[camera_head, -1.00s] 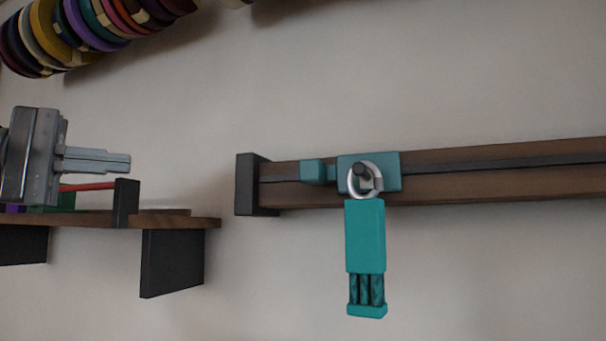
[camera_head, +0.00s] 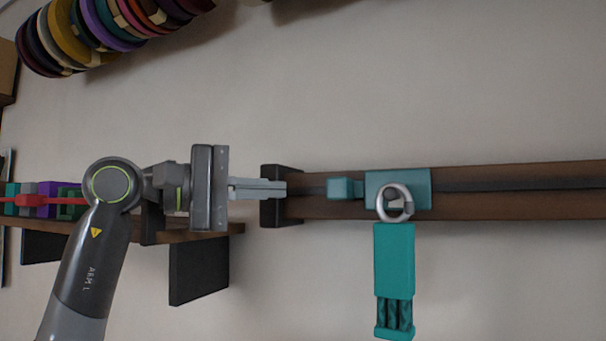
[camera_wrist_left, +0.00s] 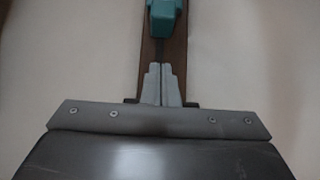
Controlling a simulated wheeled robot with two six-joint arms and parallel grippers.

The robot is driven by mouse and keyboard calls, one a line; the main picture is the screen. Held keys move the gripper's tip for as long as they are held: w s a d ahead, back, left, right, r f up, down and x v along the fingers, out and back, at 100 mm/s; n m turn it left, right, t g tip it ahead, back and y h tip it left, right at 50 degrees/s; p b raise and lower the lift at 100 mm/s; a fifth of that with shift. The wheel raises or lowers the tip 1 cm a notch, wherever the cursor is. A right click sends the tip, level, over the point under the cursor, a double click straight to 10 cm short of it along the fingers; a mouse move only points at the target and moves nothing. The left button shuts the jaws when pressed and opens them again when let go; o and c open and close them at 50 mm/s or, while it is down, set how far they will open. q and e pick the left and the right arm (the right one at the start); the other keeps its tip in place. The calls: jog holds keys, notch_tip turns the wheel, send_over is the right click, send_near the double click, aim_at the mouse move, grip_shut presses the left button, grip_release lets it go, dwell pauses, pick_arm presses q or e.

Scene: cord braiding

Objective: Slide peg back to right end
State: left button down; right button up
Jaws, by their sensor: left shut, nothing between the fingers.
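A teal sliding block (camera_head: 418,186) with a smaller teal knob (camera_head: 341,188) on its left sits near the left end of a brown wooden rail (camera_head: 520,206) with a dark slot. A silver ring (camera_head: 394,203) at the block carries a hanging teal tag with braided cords (camera_head: 394,258). My left gripper (camera_head: 284,189) is shut and empty, its fingertips at the dark end cap (camera_head: 270,215), left of the knob. In the left wrist view its closed fingers (camera_wrist_left: 162,68) line up with the rail, and the teal knob (camera_wrist_left: 162,18) lies ahead, apart from them. My right gripper is out of view.
A wooden shelf (camera_head: 222,229) with dark brackets holds coloured blocks and a red item (camera_head: 30,200) at the left, behind my left arm. Coloured spools (camera_head: 75,35) hang at top left. The wall above the rail is clear.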

pick_arm(q)
jog(key=d+p, duration=0.1)
jog(key=d, duration=0.3)
jog(key=shift+s+d+r+p, duration=0.1)
jog(key=shift+d+p, duration=0.05)
jog(key=shift+p, duration=0.2)
jog(key=shift+s+d, duration=0.35)
jog(key=shift+d, duration=0.2)
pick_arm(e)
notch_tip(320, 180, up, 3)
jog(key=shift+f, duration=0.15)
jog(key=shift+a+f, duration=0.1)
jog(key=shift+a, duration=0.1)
